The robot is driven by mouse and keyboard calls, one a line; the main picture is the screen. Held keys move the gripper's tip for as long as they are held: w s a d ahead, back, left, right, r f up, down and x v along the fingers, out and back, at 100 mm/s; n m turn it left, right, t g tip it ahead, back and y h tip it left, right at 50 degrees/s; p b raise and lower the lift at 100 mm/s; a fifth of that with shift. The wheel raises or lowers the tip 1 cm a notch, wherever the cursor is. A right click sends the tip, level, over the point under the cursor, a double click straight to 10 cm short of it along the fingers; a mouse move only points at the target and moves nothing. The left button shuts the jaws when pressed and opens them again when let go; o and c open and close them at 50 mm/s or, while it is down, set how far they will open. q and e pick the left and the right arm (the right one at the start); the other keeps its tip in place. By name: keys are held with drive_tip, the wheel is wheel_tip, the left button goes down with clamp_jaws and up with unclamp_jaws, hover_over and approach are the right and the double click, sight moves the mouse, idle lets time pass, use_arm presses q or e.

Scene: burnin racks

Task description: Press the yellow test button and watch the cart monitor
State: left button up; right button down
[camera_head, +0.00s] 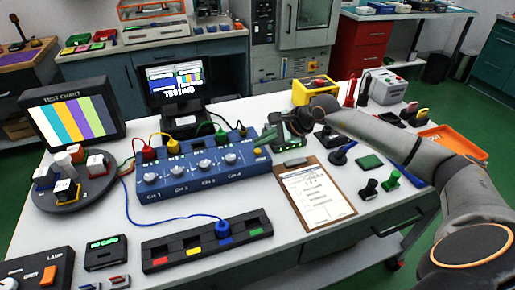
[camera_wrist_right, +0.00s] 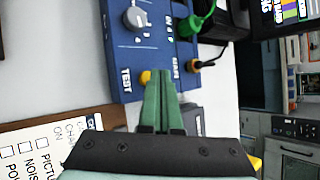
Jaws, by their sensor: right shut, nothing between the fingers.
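The blue control box (camera_head: 205,178) with several knobs stands on the white table. Its yellow test button (camera_head: 258,152) is at the right end, and it also shows beside the word TEST in the right wrist view (camera_wrist_right: 145,77). My right gripper (camera_head: 262,141) is shut and empty, its green fingertips (camera_wrist_right: 160,74) right at the button. I cannot tell whether the button is pressed down. A corner of a lit screen (camera_wrist_right: 287,10) shows in the right wrist view. My left gripper is not in view.
Coloured cables plug into the box's rear edge. A clipboard (camera_head: 315,195) lies right of the box. A test chart screen (camera_head: 72,115) stands at the left. A black strip with coloured slots (camera_head: 205,242) lies in front. An orange tray (camera_head: 455,140) is at the right.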

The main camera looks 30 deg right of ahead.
drive_tip(key=shift+r, duration=0.3)
wheel_tip(320, 180, up, 5)
drive_tip(key=p, duration=0.3)
drive_tip(key=shift+f, duration=0.1)
idle(1.0)
